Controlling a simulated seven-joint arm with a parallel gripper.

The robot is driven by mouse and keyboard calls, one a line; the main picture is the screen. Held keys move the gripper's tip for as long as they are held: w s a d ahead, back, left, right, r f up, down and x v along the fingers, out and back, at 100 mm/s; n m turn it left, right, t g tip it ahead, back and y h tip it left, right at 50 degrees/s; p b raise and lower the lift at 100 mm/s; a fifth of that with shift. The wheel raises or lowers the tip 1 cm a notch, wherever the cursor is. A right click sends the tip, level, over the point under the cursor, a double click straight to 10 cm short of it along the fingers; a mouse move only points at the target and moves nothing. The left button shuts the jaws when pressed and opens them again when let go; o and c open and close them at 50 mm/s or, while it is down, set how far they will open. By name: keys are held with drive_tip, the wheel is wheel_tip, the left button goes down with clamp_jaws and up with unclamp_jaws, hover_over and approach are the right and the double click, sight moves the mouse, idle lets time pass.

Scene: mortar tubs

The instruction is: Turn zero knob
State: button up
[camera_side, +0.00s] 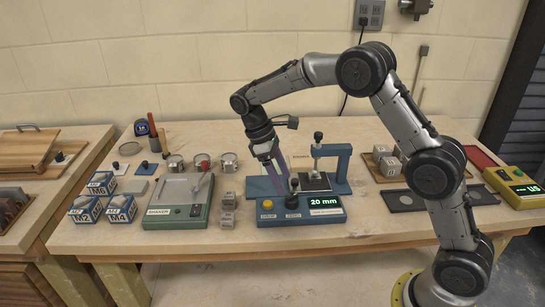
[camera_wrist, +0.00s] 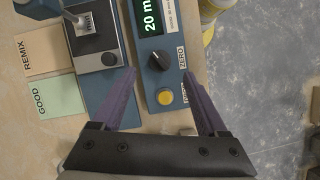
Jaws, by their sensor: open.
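The zero knob is a black round knob (camera_wrist: 158,60) with a pale pointer mark, on a blue control box beside the label ZERO. It also shows in the side view (camera_side: 293,201), between a yellow button (camera_side: 267,204) and the green display (camera_side: 324,202) reading 20 mm. My gripper (camera_side: 283,178) is open, with two purple fingers reaching down toward the box. In the wrist view its fingertips (camera_wrist: 159,73) straddle the knob's line, one on each side, with clear gaps. I cannot tell how high the tips are above the knob.
A blue gauge stand (camera_side: 342,165) rises just behind the box. Cards marked REMIX (camera_wrist: 48,50) and GOOD (camera_wrist: 55,101) lie beyond the stand. The table front edge is close to the box.

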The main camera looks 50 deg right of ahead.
drive_tip(key=v, duration=0.7)
drive_tip(key=shift+w+r, duration=0.15)
drive_tip(key=shift+r, duration=0.15)
drive_tip(key=shift+a, duration=0.15)
drive_tip(key=s+r+m+t, duration=0.1)
drive_tip(key=s+r+t, duration=0.3)
drive_tip(key=s+r, duration=1.05)
drive_tip(key=s+f+m+t+y, duration=0.1)
drive_tip(key=s+m+t, duration=0.15)
drive_tip(key=s, duration=0.75)
drive_tip(key=s+a+f+m+t+y, duration=0.1)
drive_tip(key=s+f+m+t, duration=0.1)
drive_tip(key=f, duration=0.6)
drive_tip(key=s+t, duration=0.1)
drive_tip(key=s, duration=0.1)
drive_tip(key=shift+s+f, duration=0.4)
